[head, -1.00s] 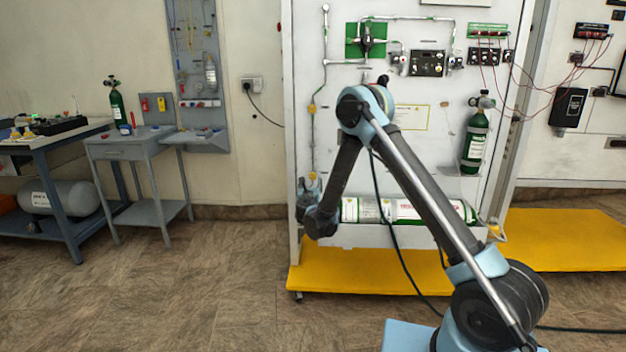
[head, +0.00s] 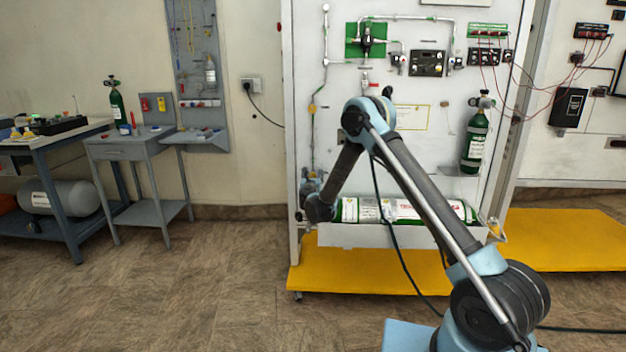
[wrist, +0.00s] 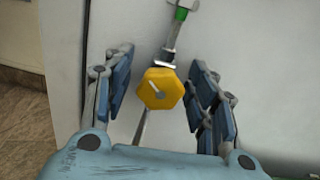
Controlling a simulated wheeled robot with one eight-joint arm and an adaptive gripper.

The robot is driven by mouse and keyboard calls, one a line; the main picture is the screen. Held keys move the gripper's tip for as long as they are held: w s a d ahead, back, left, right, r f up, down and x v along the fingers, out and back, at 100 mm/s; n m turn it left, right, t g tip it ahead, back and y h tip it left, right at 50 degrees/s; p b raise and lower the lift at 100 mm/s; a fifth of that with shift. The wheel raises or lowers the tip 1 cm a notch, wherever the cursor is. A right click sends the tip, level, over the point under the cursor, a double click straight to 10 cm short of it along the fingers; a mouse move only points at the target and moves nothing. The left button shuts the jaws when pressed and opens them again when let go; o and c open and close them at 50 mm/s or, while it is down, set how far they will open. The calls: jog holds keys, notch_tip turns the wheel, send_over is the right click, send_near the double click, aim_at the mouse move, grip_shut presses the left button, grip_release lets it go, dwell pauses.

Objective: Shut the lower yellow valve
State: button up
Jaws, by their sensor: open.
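The lower yellow valve (wrist: 160,88) is a yellow hexagonal knob with a pale diagonal mark on its face. In the wrist view it sits between the two fingers of my gripper (wrist: 163,82), with a visible gap on each side. A metal pipe with a green band (wrist: 181,13) runs up from it, and a thin pipe runs down. My gripper is open and empty. A higher yellow valve (head: 312,108) shows on the same pipe.
The white panel (head: 335,130) stands on a yellow base (head: 370,273). A green-and-white cylinder (head: 411,210) lies low on the panel, right of my gripper. A grey table (head: 130,150) stands at the left. The floor left of the panel is clear.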

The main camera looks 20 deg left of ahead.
jog(key=c, duration=1.1)
jog(key=shift+m, duration=1.5)
jog(key=o, duration=1.1)
jog(key=shift+s, duration=0.15)
jog(key=v, duration=1.1)
jog(key=shift+s+d, duration=0.2)
jog(key=shift+s, duration=0.15)
